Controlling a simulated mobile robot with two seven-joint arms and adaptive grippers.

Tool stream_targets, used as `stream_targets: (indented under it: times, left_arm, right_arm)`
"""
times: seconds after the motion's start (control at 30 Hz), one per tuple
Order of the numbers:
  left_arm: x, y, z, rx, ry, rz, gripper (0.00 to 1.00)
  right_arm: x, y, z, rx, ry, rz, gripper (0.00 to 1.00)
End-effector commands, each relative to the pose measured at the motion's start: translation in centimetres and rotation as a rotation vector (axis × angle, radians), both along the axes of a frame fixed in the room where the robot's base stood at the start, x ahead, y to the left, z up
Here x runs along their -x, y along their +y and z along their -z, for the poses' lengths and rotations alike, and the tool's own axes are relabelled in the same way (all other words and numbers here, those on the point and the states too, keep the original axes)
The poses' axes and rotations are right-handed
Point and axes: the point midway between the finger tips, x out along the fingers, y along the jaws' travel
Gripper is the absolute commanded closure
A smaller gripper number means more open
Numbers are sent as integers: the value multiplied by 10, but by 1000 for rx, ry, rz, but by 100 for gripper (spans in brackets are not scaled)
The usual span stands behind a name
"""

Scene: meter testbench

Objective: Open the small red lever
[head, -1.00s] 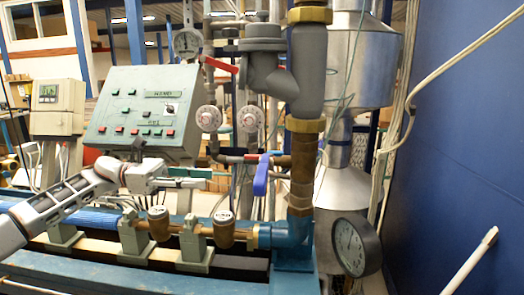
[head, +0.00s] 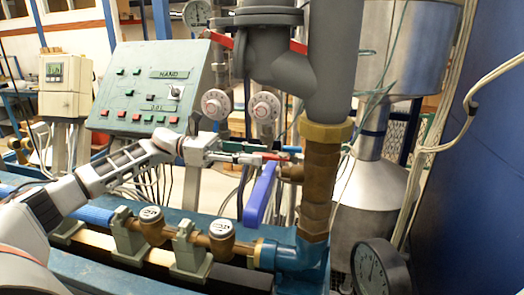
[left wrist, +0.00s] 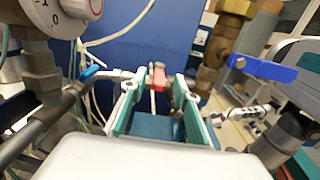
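The small red lever (head: 273,155) is on the pipe fitting behind the blue lever in the head view. In the left wrist view the red lever (left wrist: 158,77) stands between the tips of my left gripper's fingers (left wrist: 157,88), with a gap visible on each side. In the head view my left gripper (head: 280,154) comes from the left, its fingertips at the red lever. The gripper is open and holds nothing. The lever's far end and pivot are partly hidden by the fingers.
A blue lever (head: 260,194) hangs just below and right of the gripper; it also shows in the left wrist view (left wrist: 262,68). A thick grey pipe (head: 334,70), a control panel (head: 150,95), two white dials and brass-capped pipework (head: 221,228) crowd the area.

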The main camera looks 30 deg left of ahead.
Motion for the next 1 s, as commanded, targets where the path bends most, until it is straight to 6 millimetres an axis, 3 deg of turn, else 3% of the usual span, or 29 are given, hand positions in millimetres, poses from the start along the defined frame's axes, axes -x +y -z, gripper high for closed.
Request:
stream_targets:
  times: [0.2,0.5,0.63,1.0]
  left_arm:
    - [-5,-20,-1,1,1,1,69]
    - [-6,-22,0,0,1,0,69]
    - [-6,-22,0,0,1,0,100]
    - [-7,-25,1,-1,-1,-3,100]
  right_arm:
    - [-7,1,-16,-3,-20,0,53]
    - [-7,1,-16,-3,-19,1,53]
    - [-6,0,-14,-2,-15,1,53]
    - [-5,0,-8,-1,-10,1,53]
